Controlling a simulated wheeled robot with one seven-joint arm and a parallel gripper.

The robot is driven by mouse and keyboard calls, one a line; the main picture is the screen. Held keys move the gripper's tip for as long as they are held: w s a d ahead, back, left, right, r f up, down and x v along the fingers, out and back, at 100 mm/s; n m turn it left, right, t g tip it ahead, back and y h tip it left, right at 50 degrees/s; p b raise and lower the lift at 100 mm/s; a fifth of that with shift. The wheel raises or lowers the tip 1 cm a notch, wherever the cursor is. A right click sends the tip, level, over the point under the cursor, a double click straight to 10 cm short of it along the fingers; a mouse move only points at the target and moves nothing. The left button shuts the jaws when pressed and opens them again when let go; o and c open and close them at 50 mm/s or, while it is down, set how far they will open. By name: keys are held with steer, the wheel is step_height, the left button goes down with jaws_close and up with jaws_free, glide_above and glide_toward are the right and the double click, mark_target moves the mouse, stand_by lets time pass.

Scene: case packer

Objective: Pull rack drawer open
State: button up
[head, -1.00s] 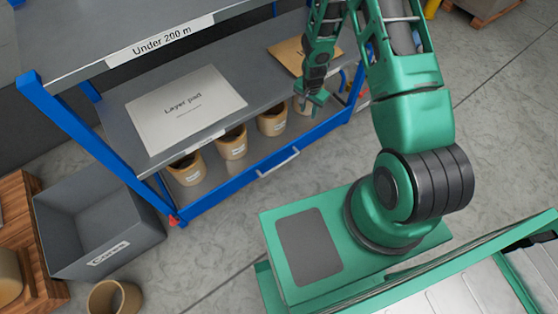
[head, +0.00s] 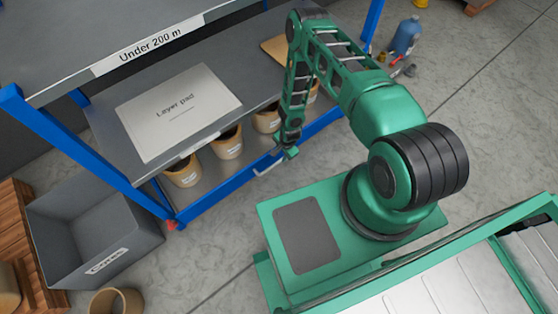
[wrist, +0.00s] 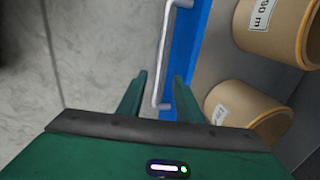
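The rack drawer (head: 219,195) is the low blue-fronted tray under the grey shelf, with a pale metal bar handle (head: 264,169) on its front. Its front looks about level with the blue rack posts. My gripper (head: 288,152) is just right of the handle in the head view. In the wrist view my gripper (wrist: 160,80) is open, its two green fingers on either side of the lower end of the handle (wrist: 161,50). I cannot tell whether the fingers touch the bar. The blue drawer front (wrist: 188,45) lies beyond the right finger.
Several cardboard cores (head: 228,144) stand in the drawer. A layer pad (head: 178,110) lies on the shelf above. A grey bin (head: 90,235) stands left of the rack, a blue bottle (head: 404,38) to its right. Floor before the drawer is partly clear, with my green base close by.

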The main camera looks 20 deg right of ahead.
mark_target(279, 161)
steer(key=f, duration=0.2)
steer(key=w+f, duration=0.1)
steer(key=f, duration=0.5)
steer(key=shift+w+a+f, duration=0.2)
steer(key=shift+w+a, duration=0.1)
steer(key=shift+a, duration=0.05)
jaws_close()
